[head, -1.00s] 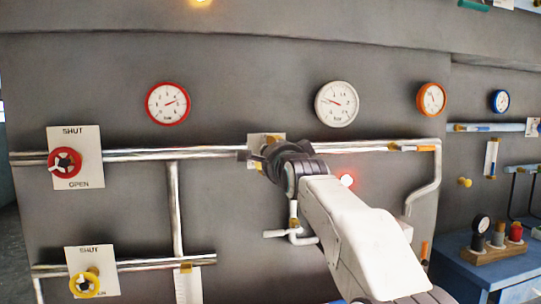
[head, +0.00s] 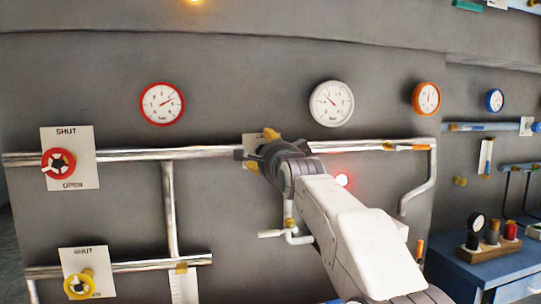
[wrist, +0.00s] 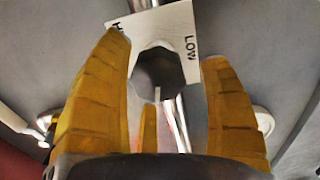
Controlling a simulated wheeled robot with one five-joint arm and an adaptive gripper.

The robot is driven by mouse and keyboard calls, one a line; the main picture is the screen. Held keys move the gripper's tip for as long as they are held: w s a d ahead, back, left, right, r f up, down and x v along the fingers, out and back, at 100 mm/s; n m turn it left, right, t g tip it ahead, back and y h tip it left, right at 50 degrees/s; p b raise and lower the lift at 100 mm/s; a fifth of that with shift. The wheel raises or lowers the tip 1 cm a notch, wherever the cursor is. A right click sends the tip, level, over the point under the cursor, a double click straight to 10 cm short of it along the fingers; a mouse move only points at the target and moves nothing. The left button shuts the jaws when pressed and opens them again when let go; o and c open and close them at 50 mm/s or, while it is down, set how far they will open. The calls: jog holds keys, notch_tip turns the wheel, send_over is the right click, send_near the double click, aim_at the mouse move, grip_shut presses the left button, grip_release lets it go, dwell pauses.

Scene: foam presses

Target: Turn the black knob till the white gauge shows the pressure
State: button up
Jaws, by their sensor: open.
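The black knob (wrist: 158,76) sits on a white plate (wrist: 178,28) that reads LOW on one side, with a partly covered H on the other. My gripper (wrist: 166,55) is open, its yellow fingers on either side of the knob, with gaps showing beside it. In the head view my gripper (head: 262,141) is at the upper pipe and hides the knob and most of its plate. The white gauge (head: 332,103) is on the wall above and right of my gripper. Its needle points to the upper left; its numbers are too small to read.
A red gauge (head: 162,103) and an orange gauge (head: 426,98) flank the white one. A red valve (head: 58,163) and a yellow valve (head: 80,286) are at left. Pipes (head: 130,155) run along the wall. A blue bench (head: 485,268) stands at right.

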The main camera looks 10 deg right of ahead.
jog(key=shift+s, duration=0.15)
jog(key=s, duration=1.1)
jog(key=shift+s, duration=0.35)
